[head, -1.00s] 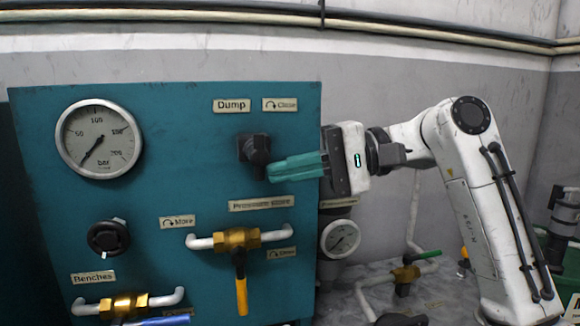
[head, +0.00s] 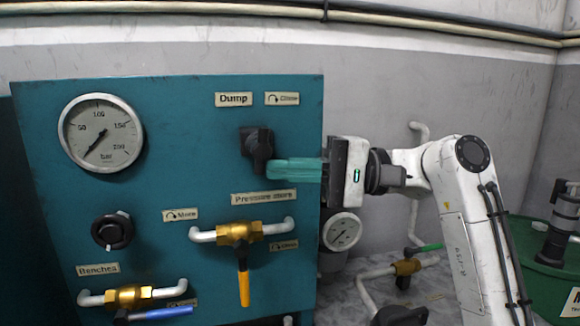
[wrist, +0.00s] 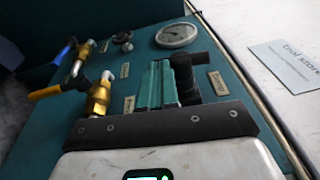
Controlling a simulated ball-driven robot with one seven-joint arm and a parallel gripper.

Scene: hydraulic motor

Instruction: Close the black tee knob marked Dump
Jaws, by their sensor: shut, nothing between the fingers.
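The black tee knob (head: 257,146) sits on the teal panel below the "Dump" label (head: 233,99) and the "Close" arrow label (head: 283,98). It also shows in the wrist view (wrist: 184,72). My gripper (head: 272,169) comes in from the right with its green fingers shut together and empty. The fingertips are at the right side of the knob's lower end. In the wrist view my gripper (wrist: 158,66) lies just left of the knob. I cannot tell whether the fingers touch it.
A large gauge (head: 101,133) and a round black knob (head: 113,231) are at the panel's left. Below are a brass valve with a yellow lever (head: 243,288) and one with a blue lever (head: 160,313). A small gauge (head: 341,231) stands beyond the panel's right edge.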

